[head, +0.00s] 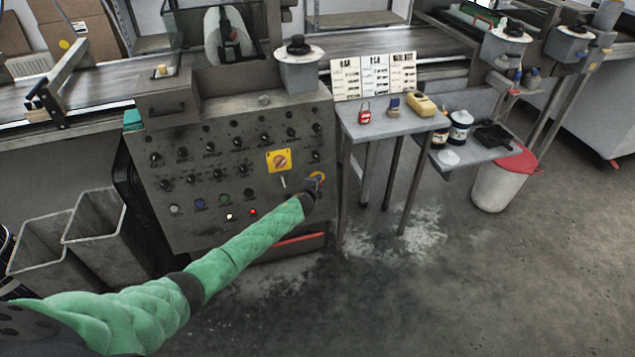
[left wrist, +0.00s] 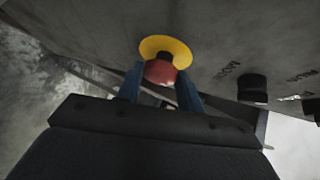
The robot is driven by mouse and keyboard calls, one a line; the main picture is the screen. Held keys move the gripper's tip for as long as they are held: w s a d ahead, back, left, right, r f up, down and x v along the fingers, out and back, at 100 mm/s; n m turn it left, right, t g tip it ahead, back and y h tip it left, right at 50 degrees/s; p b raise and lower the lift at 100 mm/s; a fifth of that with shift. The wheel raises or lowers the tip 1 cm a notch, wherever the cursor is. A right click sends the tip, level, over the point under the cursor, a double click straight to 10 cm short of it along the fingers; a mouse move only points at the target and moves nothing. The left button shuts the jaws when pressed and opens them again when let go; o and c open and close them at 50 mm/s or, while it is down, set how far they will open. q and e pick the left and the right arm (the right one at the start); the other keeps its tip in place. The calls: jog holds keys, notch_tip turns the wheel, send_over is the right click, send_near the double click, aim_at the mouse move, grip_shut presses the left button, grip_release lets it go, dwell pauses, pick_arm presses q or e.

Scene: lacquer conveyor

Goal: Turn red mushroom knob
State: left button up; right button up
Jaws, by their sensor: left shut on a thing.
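The red mushroom knob (left wrist: 160,72) sits on a round yellow plate (left wrist: 165,46) on the grey control panel, in the left wrist view. My left gripper (left wrist: 160,88) has its two blue fingers on either side of the knob and is shut on it. In the head view my left gripper (head: 314,182) reaches the right side of the control panel (head: 150,205). The knob is mostly hidden there, with part of the yellow plate (head: 320,175) showing. My right gripper is not in view.
A yellow plate with a rotary switch (head: 279,161) is just left of my gripper. Several black knobs and buttons cover the panel. A small table (head: 385,125) with a red padlock (head: 364,114) stands to the right. Grey bins (head: 95,215) stand at left.

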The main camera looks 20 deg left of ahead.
pick_arm(q)
jog(key=shift+f, duration=0.15)
dwell(0.3)
jog(key=o, duration=1)
jog(key=shift+s, duration=0.1)
jog(key=shift+v, duration=3.8)
